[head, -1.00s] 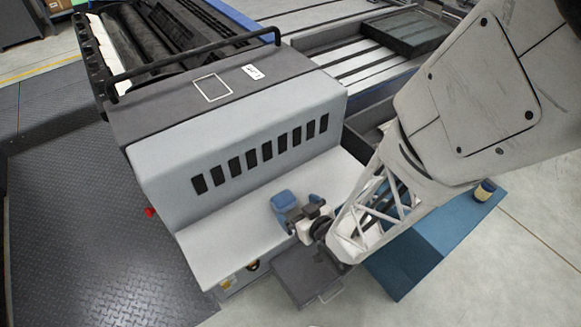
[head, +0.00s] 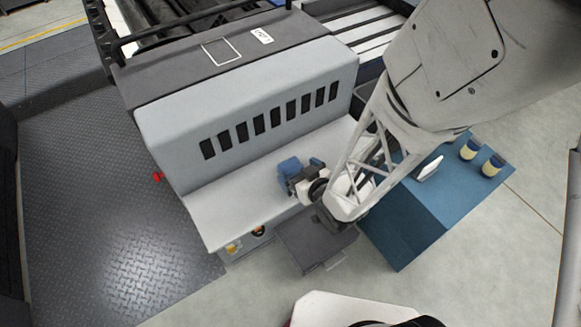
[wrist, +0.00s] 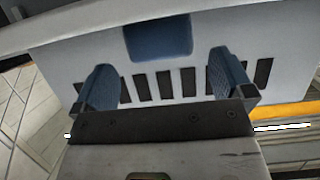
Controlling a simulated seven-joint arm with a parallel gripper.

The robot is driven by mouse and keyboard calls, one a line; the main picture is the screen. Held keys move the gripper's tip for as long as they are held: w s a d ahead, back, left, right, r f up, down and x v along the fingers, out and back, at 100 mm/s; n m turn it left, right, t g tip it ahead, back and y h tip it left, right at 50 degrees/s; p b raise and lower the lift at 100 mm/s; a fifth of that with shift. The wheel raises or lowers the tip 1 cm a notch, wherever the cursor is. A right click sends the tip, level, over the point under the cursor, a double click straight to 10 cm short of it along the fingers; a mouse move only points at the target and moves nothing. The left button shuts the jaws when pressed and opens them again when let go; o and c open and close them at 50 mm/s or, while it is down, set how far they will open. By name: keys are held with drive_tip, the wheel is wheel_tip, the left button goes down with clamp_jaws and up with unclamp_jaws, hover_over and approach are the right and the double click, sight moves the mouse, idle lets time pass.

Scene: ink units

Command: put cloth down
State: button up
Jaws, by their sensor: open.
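A folded blue cloth (head: 290,166) lies on the light grey ledge (head: 235,205) of the printing unit, close to its vented front. My gripper (head: 303,172) is right at the cloth, low over the ledge, and partly covers it in the head view. In the wrist view my gripper (wrist: 165,80) has its two blue-padded fingers wide apart. The cloth (wrist: 158,38) shows beyond and between the fingertips, with a gap to each finger. I cannot tell whether its underside rests fully flat.
A dark grey tray with a handle (head: 305,245) juts out below my arm. A red knob (head: 158,177) is at the unit's left. Dark plate flooring is clear.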

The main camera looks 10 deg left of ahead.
sight(291, 167)
drive_tip(key=shift+x, duration=2.35)
drive_tip(key=shift+s+f, duration=0.1)
drive_tip(key=c, duration=1.1)
drive_tip(key=shift+r, duration=1.15)
drive_tip(key=shift+s+d+r, duration=0.2)
drive_tip(key=shift+s+r, duration=0.15)
drive_tip(key=shift+r, duration=0.3)
drive_tip(key=s+d, duration=0.2)
drive_tip(key=s, duration=0.2)
drive_tip(key=s+d+r, duration=0.1)
drive_tip(key=s+d, duration=0.2)
drive_tip(key=s, duration=0.1)
drive_tip(key=s+d, duration=0.3)
drive_tip(key=s, duration=0.1)
drive_tip(key=shift+s+r, duration=0.2)
drive_tip(key=shift+s, duration=0.2)
